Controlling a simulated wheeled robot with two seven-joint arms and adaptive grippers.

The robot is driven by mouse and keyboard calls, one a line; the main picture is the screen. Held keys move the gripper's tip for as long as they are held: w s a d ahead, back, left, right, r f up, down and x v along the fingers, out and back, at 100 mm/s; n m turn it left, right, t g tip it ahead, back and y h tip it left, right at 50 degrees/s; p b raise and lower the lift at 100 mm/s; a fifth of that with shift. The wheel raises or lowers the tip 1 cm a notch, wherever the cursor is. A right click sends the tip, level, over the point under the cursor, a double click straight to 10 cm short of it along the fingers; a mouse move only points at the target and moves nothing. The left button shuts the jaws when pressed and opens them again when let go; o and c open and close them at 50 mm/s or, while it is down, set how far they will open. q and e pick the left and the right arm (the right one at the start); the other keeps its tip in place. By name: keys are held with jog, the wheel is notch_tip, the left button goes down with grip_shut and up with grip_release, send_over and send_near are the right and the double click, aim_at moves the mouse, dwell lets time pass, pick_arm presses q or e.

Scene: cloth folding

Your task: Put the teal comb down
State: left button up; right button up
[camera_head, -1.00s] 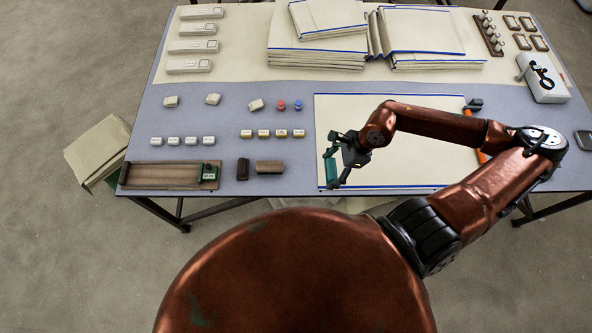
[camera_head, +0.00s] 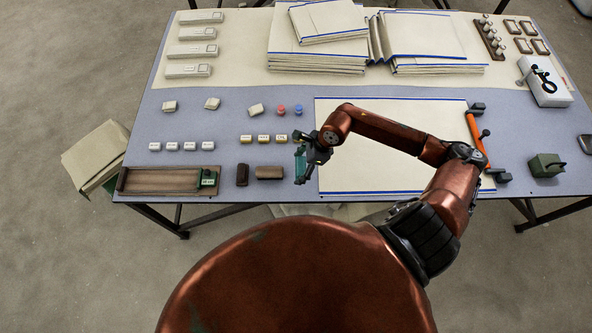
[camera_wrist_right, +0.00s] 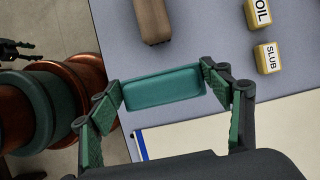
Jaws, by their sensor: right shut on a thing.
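The teal comb (camera_head: 300,164) is a smooth teal bar held between the fingers of my right gripper (camera_head: 306,157). In the right wrist view the comb (camera_wrist_right: 163,88) lies crosswise between the two green-padded fingertips of the gripper (camera_wrist_right: 163,86), which touch its ends. It is near the table's front edge, between the brown block and the cream cloth. I cannot tell whether it touches the table. A dark jaw-like part (camera_wrist_right: 15,50) at the left edge of the right wrist view may be my left gripper; its state is unclear.
The blue-grey table (camera_head: 220,130) has a brown block (camera_head: 270,172) left of the comb and a blue-edged cream cloth (camera_head: 400,165) to its right. Yellow labelled blocks (camera_head: 263,139) stand behind. An orange-handled tool (camera_head: 476,135) and a green block (camera_head: 546,165) are at the right.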

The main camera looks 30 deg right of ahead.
aim_at(303, 164)
jog(key=shift+w+a+f, duration=0.15)
jog(key=shift+w+f, duration=0.2)
jog(key=shift+f, duration=0.1)
jog(key=shift+w+a+f, duration=0.1)
jog(key=shift+w+f, duration=0.05)
jog(key=shift+f, duration=0.8)
jog(key=shift+w+f, duration=0.1)
jog(key=shift+f, duration=0.8)
jog(key=o, duration=1.4)
jog(key=shift+f, duration=0.1)
jog(key=shift+o, duration=0.2)
jog(key=v, duration=1.2)
jog(key=shift+a, duration=0.1)
